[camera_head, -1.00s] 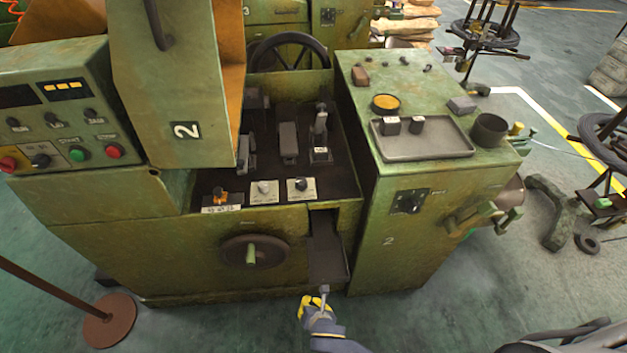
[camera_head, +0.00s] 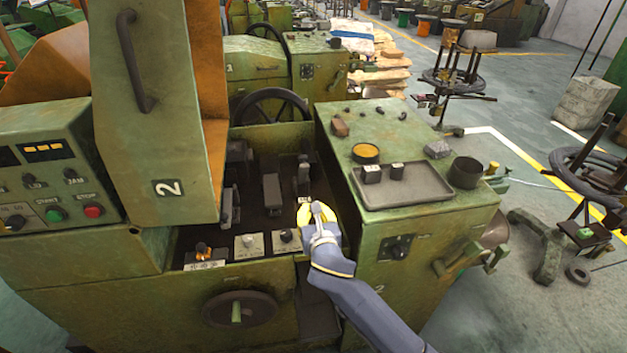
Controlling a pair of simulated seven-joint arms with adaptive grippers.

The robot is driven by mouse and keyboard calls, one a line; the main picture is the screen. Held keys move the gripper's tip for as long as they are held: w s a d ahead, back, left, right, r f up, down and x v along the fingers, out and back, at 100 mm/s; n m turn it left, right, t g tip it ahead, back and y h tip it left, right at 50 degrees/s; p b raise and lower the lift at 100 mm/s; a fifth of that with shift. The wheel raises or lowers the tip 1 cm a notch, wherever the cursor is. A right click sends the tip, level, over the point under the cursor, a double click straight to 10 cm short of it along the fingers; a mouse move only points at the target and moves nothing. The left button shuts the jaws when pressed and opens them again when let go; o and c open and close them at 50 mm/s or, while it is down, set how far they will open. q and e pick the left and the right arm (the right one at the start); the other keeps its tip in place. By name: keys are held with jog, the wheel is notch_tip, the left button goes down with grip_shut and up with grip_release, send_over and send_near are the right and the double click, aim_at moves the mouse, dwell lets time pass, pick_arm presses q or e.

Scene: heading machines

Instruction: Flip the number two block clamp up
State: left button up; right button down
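The green machine marked 2 (camera_head: 120,170) has an open bay with several dark upright clamp parts: a left one (camera_head: 230,203), a middle one (camera_head: 271,190) and a right one (camera_head: 303,172). The right one has a small white label at its base. I cannot tell which of these is the number two block clamp. My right gripper (camera_head: 317,211), yellow and grey, overlaps the bay's front right corner, just below and right of the right clamp part. Contact is not clear, and its fingers are too small to read. My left gripper is not in view.
A raised green cover (camera_head: 155,110) with a handle stands left of the bay. Two knob plates (camera_head: 249,244) and an orange-topped switch (camera_head: 202,250) line the front edge. A cabinet with a tray (camera_head: 425,185) stands at right. A handwheel (camera_head: 270,108) is behind.

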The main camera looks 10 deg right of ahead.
send_near(304, 172)
jog(key=w+f, duration=0.3)
jog(key=w, duration=0.1)
jog(key=shift+w+a+r, duration=0.2)
jog(key=shift+w+r, duration=0.15)
jog(key=shift+w, duration=0.1)
jog(key=shift+w+a+r, duration=0.2)
jog(key=shift+w+r, duration=0.15)
jog(key=shift+w, duration=0.15)
jog(key=shift+w+r, duration=0.2)
jog(key=shift+r, duration=0.1)
jog(key=shift+w+g, duration=0.1)
jog(key=shift+g, duration=0.2)
